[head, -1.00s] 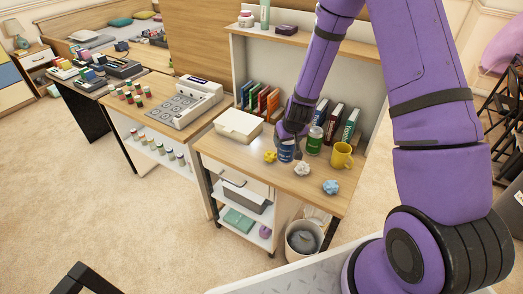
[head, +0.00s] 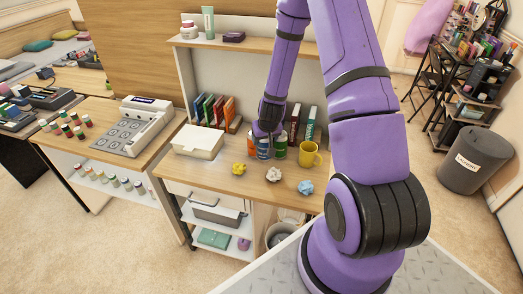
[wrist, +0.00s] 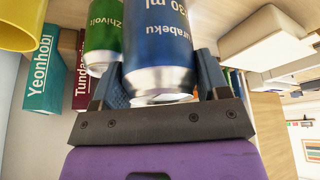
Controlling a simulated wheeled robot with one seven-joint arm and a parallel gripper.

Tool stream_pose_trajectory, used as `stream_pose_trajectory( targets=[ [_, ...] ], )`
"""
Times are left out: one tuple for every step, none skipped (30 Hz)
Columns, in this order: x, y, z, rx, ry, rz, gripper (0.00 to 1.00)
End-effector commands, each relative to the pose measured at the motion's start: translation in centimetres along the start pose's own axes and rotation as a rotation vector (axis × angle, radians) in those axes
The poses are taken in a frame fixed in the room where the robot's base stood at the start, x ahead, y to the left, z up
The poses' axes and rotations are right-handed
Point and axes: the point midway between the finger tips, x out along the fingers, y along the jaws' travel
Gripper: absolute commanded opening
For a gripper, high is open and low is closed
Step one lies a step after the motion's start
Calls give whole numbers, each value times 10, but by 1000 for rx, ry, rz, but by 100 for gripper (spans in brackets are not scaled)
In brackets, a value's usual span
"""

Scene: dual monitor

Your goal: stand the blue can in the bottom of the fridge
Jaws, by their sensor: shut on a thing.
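The blue can (head: 262,150) is upright at the desk, just left of a green can (head: 279,148). My gripper (head: 264,139) is shut on the blue can from above and behind, hiding part of it. In the wrist view the blue can (wrist: 160,40) sits between the two fingers of my gripper (wrist: 158,86), with the green can (wrist: 103,35) beside it. I cannot tell whether the blue can touches the desktop. I can make out no fridge in these frames.
The desktop (head: 215,172) also holds a yellow mug (head: 311,156), crumpled papers (head: 273,174), books (head: 212,108) and a white box (head: 198,142). A shelf (head: 245,45) rises behind. A dark bin (head: 474,160) stands on the floor at right.

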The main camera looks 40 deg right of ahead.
Motion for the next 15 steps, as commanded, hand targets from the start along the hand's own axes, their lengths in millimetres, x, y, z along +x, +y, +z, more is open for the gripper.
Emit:
stream_pose_trajectory(
  targets=[
    [5,0,2,1,-2,-1,28],
    [6,0,3,1,-1,0,28],
    [8,0,3,1,0,0,28],
    [9,0,3,1,1,0,28],
    [10,0,4,0,1,0,28],
    [13,0,5,0,1,0,28],
    [16,0,6,0,0,0,28],
    [19,0,8,0,-1,0,28],
    [24,0,10,0,-1,0,28],
    [27,0,11,0,-1,-1,28],
    [31,0,13,0,-1,-1,28],
    [35,0,14,0,-1,-1,28],
    [39,0,16,0,-2,-1,28],
    [41,0,17,1,-1,0,28],
    [44,0,18,1,0,0,28]
  ],
)
